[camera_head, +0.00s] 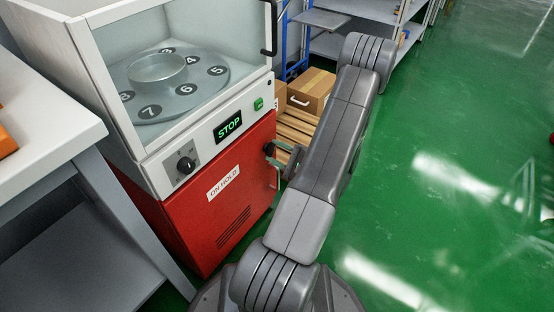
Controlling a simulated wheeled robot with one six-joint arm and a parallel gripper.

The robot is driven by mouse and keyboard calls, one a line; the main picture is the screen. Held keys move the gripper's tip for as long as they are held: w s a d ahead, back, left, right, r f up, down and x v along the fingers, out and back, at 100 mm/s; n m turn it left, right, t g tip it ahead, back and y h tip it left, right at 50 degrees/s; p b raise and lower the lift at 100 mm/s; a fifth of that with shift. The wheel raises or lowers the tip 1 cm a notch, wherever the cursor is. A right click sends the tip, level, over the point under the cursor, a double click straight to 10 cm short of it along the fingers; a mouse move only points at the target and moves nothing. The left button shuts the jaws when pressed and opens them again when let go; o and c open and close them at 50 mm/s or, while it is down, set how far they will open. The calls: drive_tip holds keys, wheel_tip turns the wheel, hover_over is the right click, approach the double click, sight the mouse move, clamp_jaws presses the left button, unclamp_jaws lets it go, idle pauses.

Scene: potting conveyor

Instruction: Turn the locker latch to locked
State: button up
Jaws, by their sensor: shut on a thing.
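The red locker (225,195) is the lower cabinet of the machine and carries a white "ON HOLD" label (223,182). Its dark latch (269,149) is at the upper right edge of the red front, with a pale upright handle (277,177) just below. My gripper (283,158) is at the latch, shut on it, and mostly hidden by my own arm. The latch's exact angle cannot be made out.
Above the locker are a black knob (186,165), a STOP display (228,127), a green button (258,104) and a glass chamber with a numbered turntable (205,72). A grey workbench (60,120) stands left. Boxes (311,90) sit on a pallet behind. Green floor is clear right.

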drive_tip(key=n+b, duration=0.1)
drive_tip(key=n, duration=0.2)
drive_tip(key=shift+f+n+b, duration=0.1)
drive_tip(key=shift+n+b, duration=0.2)
drive_tip(key=shift+b, duration=0.05)
drive_tip(key=shift+n, duration=1.8)
drive_tip(key=o, duration=1)
drive_tip(key=p+v, duration=0.3)
drive_tip(key=v, duration=1)
drive_tip(key=shift+s+d, duration=0.3)
